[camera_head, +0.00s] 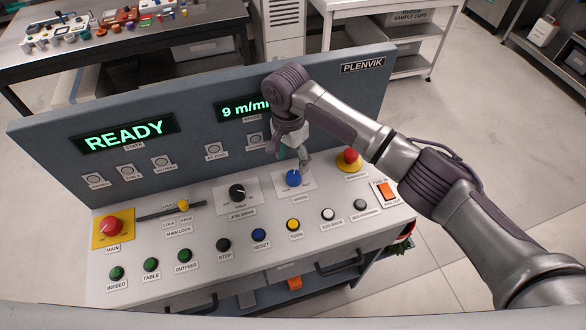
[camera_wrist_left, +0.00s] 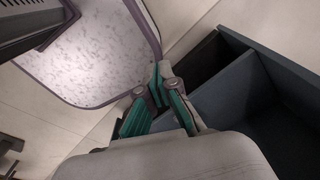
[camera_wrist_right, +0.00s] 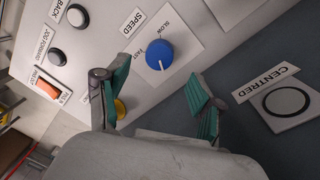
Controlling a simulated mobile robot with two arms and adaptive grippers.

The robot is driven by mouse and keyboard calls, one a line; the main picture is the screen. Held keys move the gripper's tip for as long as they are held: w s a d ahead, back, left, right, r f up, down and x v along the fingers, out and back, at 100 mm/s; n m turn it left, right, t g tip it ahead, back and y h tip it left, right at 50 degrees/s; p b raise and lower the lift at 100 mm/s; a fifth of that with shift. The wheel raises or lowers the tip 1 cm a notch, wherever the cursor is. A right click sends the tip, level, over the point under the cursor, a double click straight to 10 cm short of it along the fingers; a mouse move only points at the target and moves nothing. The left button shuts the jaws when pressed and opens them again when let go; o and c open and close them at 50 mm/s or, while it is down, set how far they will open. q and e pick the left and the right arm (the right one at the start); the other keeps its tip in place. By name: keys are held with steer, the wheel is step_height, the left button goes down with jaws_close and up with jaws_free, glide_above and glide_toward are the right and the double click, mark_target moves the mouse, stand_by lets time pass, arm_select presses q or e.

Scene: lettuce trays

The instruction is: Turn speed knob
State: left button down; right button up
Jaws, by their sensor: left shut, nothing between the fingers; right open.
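The blue speed knob (camera_head: 293,178) stands on the sloped console panel on a white plate. In the right wrist view the knob (camera_wrist_right: 159,56) carries a white pointer line, with SLOW and FAST printed beside it. My right gripper (camera_head: 297,158) hangs just above and behind the knob in the head view. In the right wrist view my right gripper (camera_wrist_right: 156,82) is open, with nothing between its green-padded fingers; the knob appears ahead of the gap, apart from both fingers. My left gripper (camera_wrist_left: 163,82) is shut and empty in its wrist view, away from the console controls.
The speed display (camera_head: 243,108) reads 9 m/min, partly hidden by my right arm. A READY display (camera_head: 125,133) is at left. A black jog knob (camera_head: 237,193) and a red button (camera_head: 349,160) flank the speed knob. A row of buttons lies in front.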

mark_target(293, 175)
step_height(293, 175, down, 4)
steer(key=shift+s+d+f, duration=0.1)
steer(key=shift+s+f, duration=0.05)
steer(key=shift+f, duration=0.05)
steer(key=shift+f+p, duration=0.3)
steer(key=shift+f, duration=0.45)
arm_select(q)
steer(key=shift+w+d+r, duration=0.1)
steer(key=shift+w+r, duration=0.45)
steer(key=shift+w, duration=0.25)
arm_select(e)
steer(key=c, duration=1.1)
